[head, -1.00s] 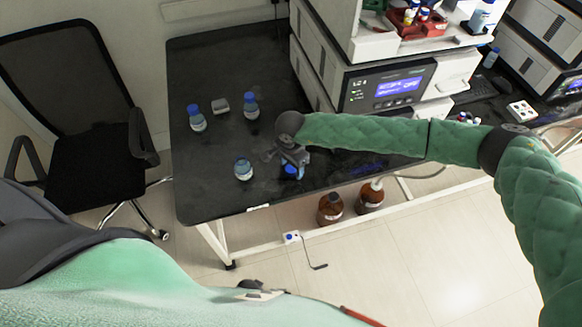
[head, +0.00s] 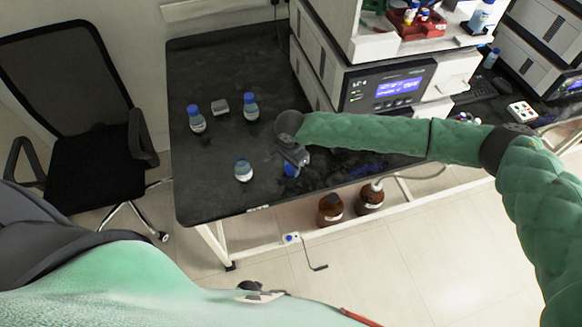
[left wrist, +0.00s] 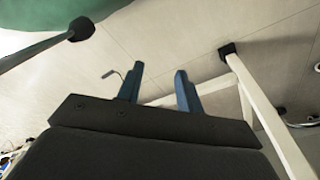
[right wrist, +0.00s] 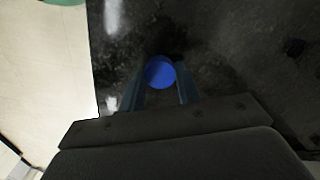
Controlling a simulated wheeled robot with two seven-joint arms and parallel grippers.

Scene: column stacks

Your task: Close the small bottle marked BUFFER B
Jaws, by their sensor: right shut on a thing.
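My right gripper (head: 291,168) is shut on a blue cap (right wrist: 160,72), low over the front part of the black bench. In the head view the cap shows as a blue patch (head: 290,171) under the fingers; whether it touches the bench I cannot tell. A small bottle (head: 243,171) stands upright to the left of this gripper, apart from it. It shows no tall blue cap like the other bottles, and its label is too small to read. My left gripper (left wrist: 158,88) is open and empty over the floor, beside a white bench leg.
Two blue-capped bottles (head: 196,119) (head: 250,107) and a small grey block (head: 220,105) stand farther back on the bench (head: 210,190). Stacked instruments (head: 390,92) stand behind my right arm. Brown bottles (head: 331,208) stand below the bench. A chair (head: 95,120) is at the left.

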